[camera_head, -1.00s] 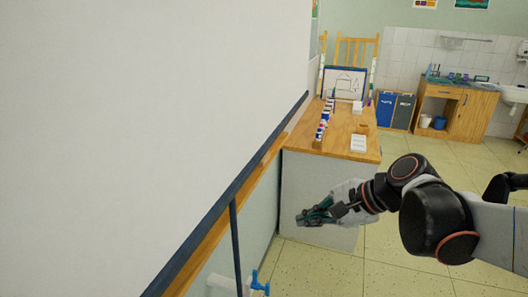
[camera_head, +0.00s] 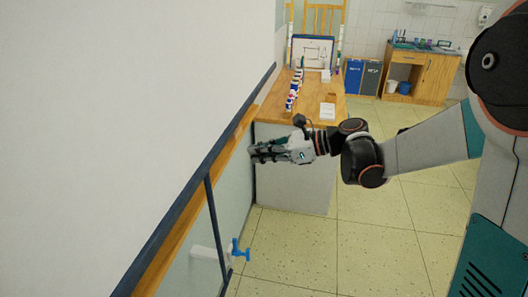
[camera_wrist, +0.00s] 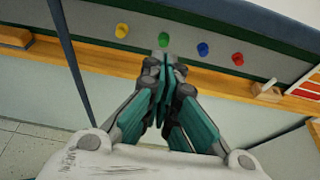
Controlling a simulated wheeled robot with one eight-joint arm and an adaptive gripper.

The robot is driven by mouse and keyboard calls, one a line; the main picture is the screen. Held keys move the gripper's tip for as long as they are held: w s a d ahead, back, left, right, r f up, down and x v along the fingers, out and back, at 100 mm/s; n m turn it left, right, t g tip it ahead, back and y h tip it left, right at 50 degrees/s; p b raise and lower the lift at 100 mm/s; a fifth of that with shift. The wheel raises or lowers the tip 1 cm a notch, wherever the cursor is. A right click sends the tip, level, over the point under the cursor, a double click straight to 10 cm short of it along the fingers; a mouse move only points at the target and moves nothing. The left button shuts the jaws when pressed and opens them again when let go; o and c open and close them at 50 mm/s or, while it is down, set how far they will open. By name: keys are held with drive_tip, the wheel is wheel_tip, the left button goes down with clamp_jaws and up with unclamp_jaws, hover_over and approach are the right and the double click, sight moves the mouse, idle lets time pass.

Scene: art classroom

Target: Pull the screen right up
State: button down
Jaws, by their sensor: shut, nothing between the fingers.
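The large white screen (camera_head: 110,110) hangs down the left side of the head view, over the wall. Its dark blue bottom bar (camera_head: 190,182) runs just above a wooden ledge (camera_head: 172,245). A dark strap or rod (camera_head: 217,232) reaches down from the bar; it also shows at the left of the wrist view (camera_wrist: 70,60). My gripper (camera_head: 251,153) is shut and empty, beyond the strap and close to the wall below the bar's far part. In the wrist view its closed fingertips (camera_wrist: 165,58) are in front of the ledge. I cannot tell whether they touch anything.
A wooden table (camera_head: 312,109) with paint bottles (camera_head: 294,90) stands behind my gripper. A blue tap (camera_head: 238,250) sticks out low on the wall. The floor (camera_head: 385,235) at right is clear.

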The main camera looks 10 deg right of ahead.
drive_tip(key=w+a+r+b, duration=0.2)
drive_tip(key=a, duration=0.3)
drive_tip(key=shift+a, duration=0.25)
drive_tip(key=shift+r, duration=0.1)
idle(0.3)
wheel_tip(320, 180, up, 91)
drive_tip(key=p, duration=4.8)
drive_tip(key=shift+r, duration=0.15)
